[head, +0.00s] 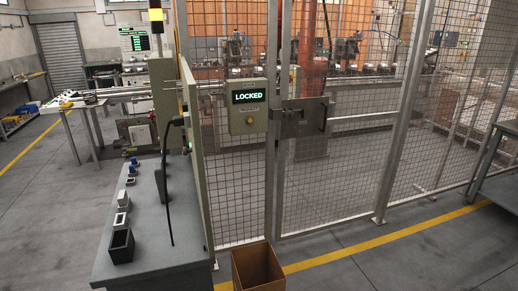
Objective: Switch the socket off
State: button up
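A black plug (177,122) sits at the edge of a pale green upright panel (199,165) left of the fence. A small green spot shows on the panel's edge near the plug. My gripper is not in view.
A grey bench (150,255) holds a black open box (121,246) and several small white and blue items. A lit LOCKED box (248,105) hangs on the mesh fence beside the gate latch (302,117). A cardboard box (257,268) stands on the floor. Floor at left is clear.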

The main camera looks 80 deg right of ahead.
aim_at(186, 151)
jog(key=z, duration=1.6)
jog(key=k, duration=0.65)
jog(key=u, duration=1.15)
jog(key=i, duration=0.95)
jog(key=u, duration=0.45)
jog(key=i, duration=1)
jog(key=z, duration=1)
jog(key=i, duration=1)
jog(key=z, duration=0.85)
